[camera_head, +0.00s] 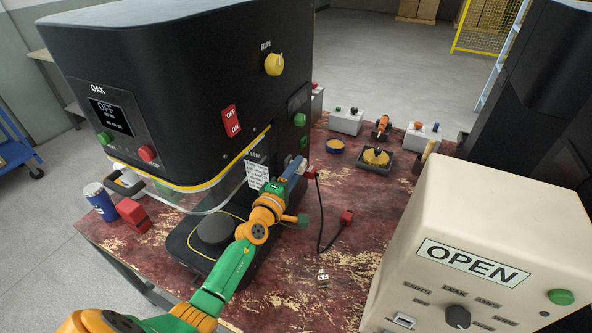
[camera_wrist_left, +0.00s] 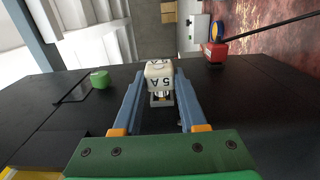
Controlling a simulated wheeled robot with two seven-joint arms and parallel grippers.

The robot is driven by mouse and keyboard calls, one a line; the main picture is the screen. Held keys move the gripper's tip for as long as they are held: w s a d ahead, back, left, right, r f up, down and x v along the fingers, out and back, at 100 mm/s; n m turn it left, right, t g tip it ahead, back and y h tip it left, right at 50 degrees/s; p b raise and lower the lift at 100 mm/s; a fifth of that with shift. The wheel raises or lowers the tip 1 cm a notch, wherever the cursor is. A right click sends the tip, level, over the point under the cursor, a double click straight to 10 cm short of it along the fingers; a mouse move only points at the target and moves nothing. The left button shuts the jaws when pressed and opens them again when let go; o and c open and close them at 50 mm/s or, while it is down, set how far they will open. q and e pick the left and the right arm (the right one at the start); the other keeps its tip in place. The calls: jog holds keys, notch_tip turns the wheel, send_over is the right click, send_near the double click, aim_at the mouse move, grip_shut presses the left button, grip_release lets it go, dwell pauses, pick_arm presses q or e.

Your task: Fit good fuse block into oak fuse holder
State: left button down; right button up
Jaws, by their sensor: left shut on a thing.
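My left gripper (camera_head: 296,168) is at the corner of the black OAK machine (camera_head: 170,80), above its base. The left wrist view shows the gripper's blue fingers (camera_wrist_left: 159,88) shut on a white fuse block (camera_wrist_left: 158,70) marked 5 A. Metal parts show at the block's near end. In the head view I cannot make out the held block. Another small block marked 5 A (camera_head: 323,277) lies on the worn red table. My right gripper is not in view.
A black cable with a red plug (camera_head: 347,216) lies right of the arm. A cream OPEN tester (camera_head: 470,255) stands at the right front. A blue cup (camera_head: 100,202) and red block (camera_head: 133,214) sit left. Small boxes and a tray (camera_head: 375,160) stand behind.

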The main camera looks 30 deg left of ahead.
pick_arm(q)
jog(key=shift+a, duration=0.5)
jog(key=shift+c, duration=1.9)
grip_release()
jog(key=s, duration=0.7)
jog(key=shift+d+p, duration=0.25)
jog(key=shift+p, duration=0.15)
jog(key=shift+s, duration=0.1)
